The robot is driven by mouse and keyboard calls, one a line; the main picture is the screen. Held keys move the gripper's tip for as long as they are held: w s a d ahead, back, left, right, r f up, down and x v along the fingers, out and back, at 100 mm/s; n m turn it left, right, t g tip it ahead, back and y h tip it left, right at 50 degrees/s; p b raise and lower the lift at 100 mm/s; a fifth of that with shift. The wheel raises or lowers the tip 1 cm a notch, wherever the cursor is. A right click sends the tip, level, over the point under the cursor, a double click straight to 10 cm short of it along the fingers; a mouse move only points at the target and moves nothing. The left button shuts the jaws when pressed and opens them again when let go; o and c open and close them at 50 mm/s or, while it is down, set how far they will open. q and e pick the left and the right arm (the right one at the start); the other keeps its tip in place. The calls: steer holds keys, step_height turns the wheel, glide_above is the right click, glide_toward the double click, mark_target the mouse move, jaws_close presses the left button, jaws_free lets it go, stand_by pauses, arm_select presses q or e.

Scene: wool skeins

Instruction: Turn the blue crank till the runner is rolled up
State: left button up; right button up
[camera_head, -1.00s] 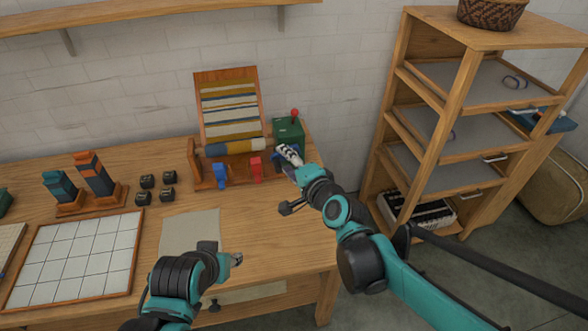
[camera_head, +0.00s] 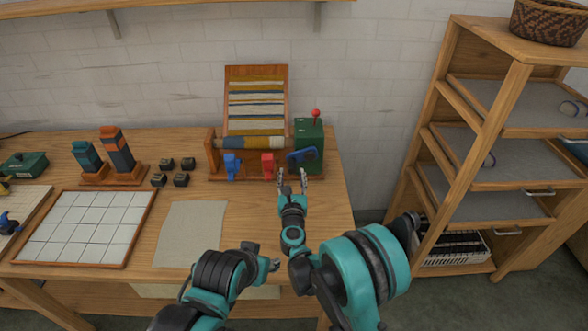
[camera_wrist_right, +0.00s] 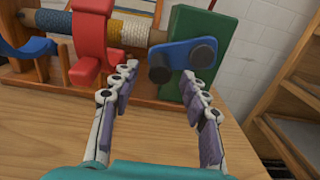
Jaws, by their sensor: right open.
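The blue crank (camera_head: 303,156) sits on the front of the green box at the right end of the wooden winder. In the right wrist view the crank (camera_wrist_right: 182,58) is a blue arm with two dark round knobs. The striped runner (camera_head: 256,104) lies up the sloped wooden board, its lower end at the roller (camera_head: 250,142). My right gripper (camera_head: 292,178) is open and empty, in front of the crank and apart from it; its fingers (camera_wrist_right: 159,72) point at the crank's underside. My left gripper (camera_head: 268,264) is low near the table's front edge, its jaws unclear.
A red clamp (camera_head: 267,164) and a blue clamp (camera_head: 231,166) stand on the winder left of the crank. A red-knobbed lever (camera_head: 316,114) rises from the green box (camera_head: 309,135). A mat (camera_head: 190,234) and a tiled board (camera_head: 88,229) lie left. Shelves stand right.

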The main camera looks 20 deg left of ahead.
mark_target(292, 171)
steer(key=shift+b+x, duration=0.5)
steer(key=shift+x, duration=1.9)
jaws_close()
